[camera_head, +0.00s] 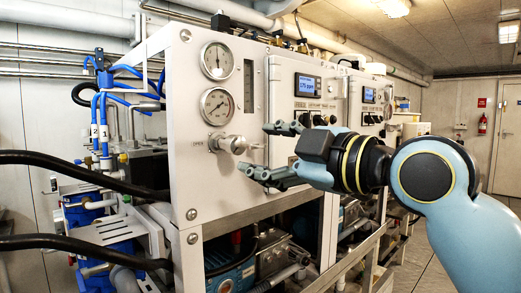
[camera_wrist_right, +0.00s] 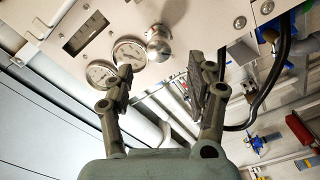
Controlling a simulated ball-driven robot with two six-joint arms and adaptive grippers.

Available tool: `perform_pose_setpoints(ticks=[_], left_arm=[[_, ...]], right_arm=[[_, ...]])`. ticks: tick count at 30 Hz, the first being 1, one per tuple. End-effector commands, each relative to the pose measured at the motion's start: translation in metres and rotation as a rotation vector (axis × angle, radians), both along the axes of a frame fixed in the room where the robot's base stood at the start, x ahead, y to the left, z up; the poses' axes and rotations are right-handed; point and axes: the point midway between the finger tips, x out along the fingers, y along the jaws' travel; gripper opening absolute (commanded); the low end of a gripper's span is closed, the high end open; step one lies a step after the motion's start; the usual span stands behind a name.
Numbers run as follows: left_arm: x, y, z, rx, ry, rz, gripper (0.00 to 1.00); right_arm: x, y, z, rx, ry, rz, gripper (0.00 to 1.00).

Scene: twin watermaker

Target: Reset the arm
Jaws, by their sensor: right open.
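My right gripper (camera_head: 268,150) is open and empty in front of the white watermaker panel (camera_head: 205,175). It also shows in the right wrist view (camera_wrist_right: 160,85), with its two fingers spread apart. A round silver valve knob (camera_head: 233,145) is on the panel, close to the fingertips in the head view. In the right wrist view the knob (camera_wrist_right: 159,45) lies beyond the gap between the fingers, and I see no contact. My right arm (camera_head: 430,180) comes in from the right. My left gripper is not in view.
Two round gauges, the upper (camera_head: 217,60) and the lower (camera_head: 217,106), sit above the knob. Control displays (camera_head: 307,85) are to the right. Black hoses (camera_head: 80,175) and blue tubes (camera_head: 97,120) are at the left. A metal frame and pumps (camera_head: 235,275) lie below. Open floor (camera_head: 430,275) shows at the right.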

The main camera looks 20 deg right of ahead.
Motion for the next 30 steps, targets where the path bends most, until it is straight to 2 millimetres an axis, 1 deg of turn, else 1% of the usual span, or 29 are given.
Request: perform_pose_setpoints(ticks=[10, 11, 12, 14, 17, 18, 20, 21, 23, 24, 26, 27, 29, 30], left_arm=[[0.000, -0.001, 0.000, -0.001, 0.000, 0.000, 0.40], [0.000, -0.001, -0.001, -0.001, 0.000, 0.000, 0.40], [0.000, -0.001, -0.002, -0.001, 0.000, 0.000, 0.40], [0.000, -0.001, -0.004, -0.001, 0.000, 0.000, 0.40], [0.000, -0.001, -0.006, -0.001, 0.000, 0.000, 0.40], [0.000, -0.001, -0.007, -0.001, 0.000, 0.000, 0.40], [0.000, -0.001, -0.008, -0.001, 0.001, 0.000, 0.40], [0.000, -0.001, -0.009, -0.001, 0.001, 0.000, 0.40], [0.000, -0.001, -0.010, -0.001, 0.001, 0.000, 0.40], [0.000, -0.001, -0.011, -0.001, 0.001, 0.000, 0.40], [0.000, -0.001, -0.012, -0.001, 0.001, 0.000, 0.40], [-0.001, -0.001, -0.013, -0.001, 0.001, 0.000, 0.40], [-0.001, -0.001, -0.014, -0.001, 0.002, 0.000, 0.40], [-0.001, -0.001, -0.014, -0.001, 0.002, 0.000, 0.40]], right_arm=[[0.000, 0.000, -0.002, 0.000, 0.004, 0.000, 0.56], [-0.001, 0.000, -0.006, 0.000, 0.011, -0.001, 0.56], [-0.003, 0.000, -0.015, 0.003, 0.028, 0.000, 0.56], [0.001, -0.001, -0.037, 0.006, 0.074, -0.005, 0.56], [0.012, -0.008, -0.097, 0.005, 0.197, -0.029, 0.56], [0.017, -0.013, -0.128, 0.006, 0.256, -0.046, 0.56], [0.021, -0.021, -0.179, 0.017, 0.352, -0.076, 0.56], [0.022, -0.026, -0.212, 0.028, 0.413, -0.098, 0.56], [0.018, -0.034, -0.263, 0.047, 0.506, -0.134, 0.56], [0.014, -0.040, -0.295, 0.060, 0.564, -0.160, 0.56], [0.002, -0.048, -0.345, 0.082, 0.652, -0.201, 0.56], [-0.007, -0.053, -0.377, 0.096, 0.710, -0.228, 0.56], [-0.026, -0.060, -0.424, 0.118, 0.794, -0.273, 0.56], [-0.040, -0.065, -0.454, 0.132, 0.847, -0.303, 0.56]])
